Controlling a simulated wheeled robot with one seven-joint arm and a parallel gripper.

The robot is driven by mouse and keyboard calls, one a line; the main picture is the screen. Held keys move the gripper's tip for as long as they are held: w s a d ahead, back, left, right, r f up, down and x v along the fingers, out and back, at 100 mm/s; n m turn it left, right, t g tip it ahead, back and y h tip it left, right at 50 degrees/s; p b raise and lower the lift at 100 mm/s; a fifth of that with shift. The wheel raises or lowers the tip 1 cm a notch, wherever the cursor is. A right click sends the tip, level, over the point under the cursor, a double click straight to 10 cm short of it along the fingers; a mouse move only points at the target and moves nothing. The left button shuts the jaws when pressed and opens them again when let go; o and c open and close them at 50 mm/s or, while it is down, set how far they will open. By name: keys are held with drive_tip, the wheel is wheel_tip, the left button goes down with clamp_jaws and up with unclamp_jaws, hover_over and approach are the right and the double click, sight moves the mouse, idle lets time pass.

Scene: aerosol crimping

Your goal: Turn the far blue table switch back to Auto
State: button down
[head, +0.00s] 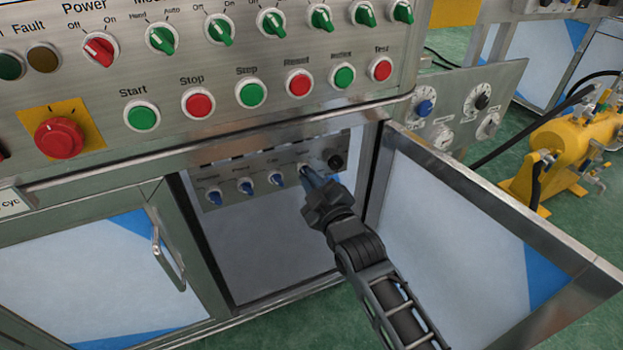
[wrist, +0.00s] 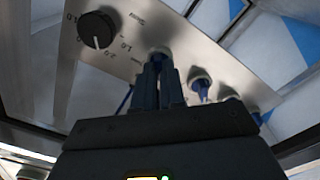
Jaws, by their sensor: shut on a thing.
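A small metal panel inside the open cabinet carries a row of blue switches. My gripper (head: 311,178) reaches in through the opening and is shut on the rightmost blue switch (wrist: 159,54), beside the black knob. In the head view the fingers mostly hide this switch; in the wrist view the fingertips (wrist: 160,72) cover its handle. The other blue switches, the right one (head: 277,179), the middle one (head: 246,187) and the left one (head: 214,197), are free. The labels are too small to read, so the held switch's setting cannot be told.
A black knob (head: 335,161) sits close to the right of the held switch and also shows in the wrist view (wrist: 97,29). The open cabinet door (head: 470,220) stands right of my arm. The main console (head: 170,75) overhangs the opening. A closed door (head: 90,275) is at left.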

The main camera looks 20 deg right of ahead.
drive_tip(key=shift+n, duration=0.3)
idle(0.4)
drive_tip(key=c, duration=1.2)
unclamp_jaws()
drive_tip(key=s+p, duration=0.2)
drive_tip(key=s, duration=0.5)
drive_tip(key=shift+s, duration=0.4)
